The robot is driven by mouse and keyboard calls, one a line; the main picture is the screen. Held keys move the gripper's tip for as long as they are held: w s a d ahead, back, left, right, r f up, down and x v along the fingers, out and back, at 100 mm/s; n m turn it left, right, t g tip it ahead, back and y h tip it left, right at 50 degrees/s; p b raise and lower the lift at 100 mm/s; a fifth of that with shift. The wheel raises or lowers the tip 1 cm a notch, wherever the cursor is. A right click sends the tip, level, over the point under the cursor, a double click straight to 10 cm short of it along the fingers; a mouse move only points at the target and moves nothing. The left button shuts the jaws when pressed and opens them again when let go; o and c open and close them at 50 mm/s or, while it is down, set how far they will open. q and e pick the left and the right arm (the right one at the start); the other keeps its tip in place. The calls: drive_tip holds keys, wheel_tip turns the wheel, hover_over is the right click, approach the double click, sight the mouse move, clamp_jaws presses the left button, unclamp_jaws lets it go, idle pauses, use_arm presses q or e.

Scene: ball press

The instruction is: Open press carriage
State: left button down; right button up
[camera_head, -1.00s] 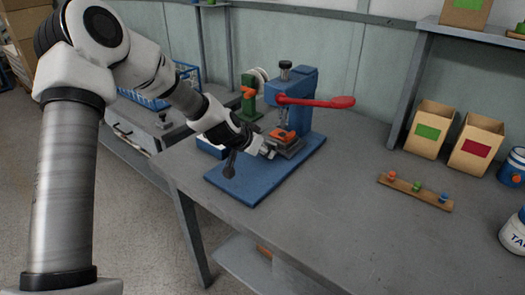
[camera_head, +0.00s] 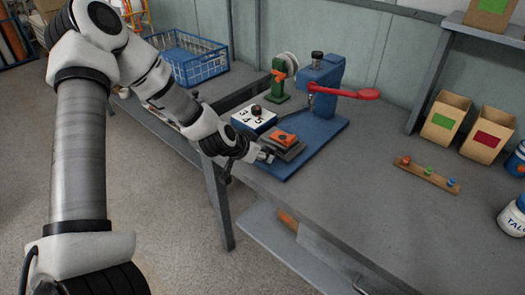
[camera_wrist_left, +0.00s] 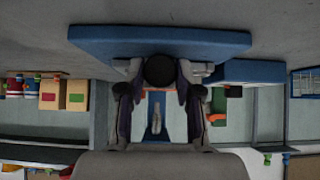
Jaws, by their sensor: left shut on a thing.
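The blue press (camera_head: 325,75) stands on its blue base plate (camera_head: 328,138) with a red lever (camera_head: 355,94). Its dark carriage (camera_head: 289,153), with an orange part (camera_head: 284,139) on it, sits at the near left of the base, out from under the ram. My left gripper (camera_head: 264,154) is at the carriage's near left end. In the left wrist view (camera_wrist_left: 160,85) its fingers are around a dark round knob (camera_wrist_left: 160,70), which they largely hide in the head view. My right gripper is not in view.
A white-topped blue box with digits (camera_head: 252,119) and a green spool stand (camera_head: 278,85) are beside the press. To the right are a wooden peg strip (camera_head: 426,174), a green-marked box (camera_head: 444,118) and a red-marked box (camera_head: 488,138). The table's front middle is clear.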

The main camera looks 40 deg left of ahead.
use_arm(q)
drive_tip(key=c, duration=0.8)
unclamp_jaws()
drive_tip(key=v, duration=0.6)
drive_tip(key=shift+s+a+r, duration=0.1)
drive_tip(key=shift+s+r, duration=0.05)
drive_tip(key=shift+r, duration=0.05)
drive_tip(key=shift+s+r, duration=0.35)
drive_tip(key=shift+s, duration=0.1)
drive_tip(key=shift+f, duration=0.15)
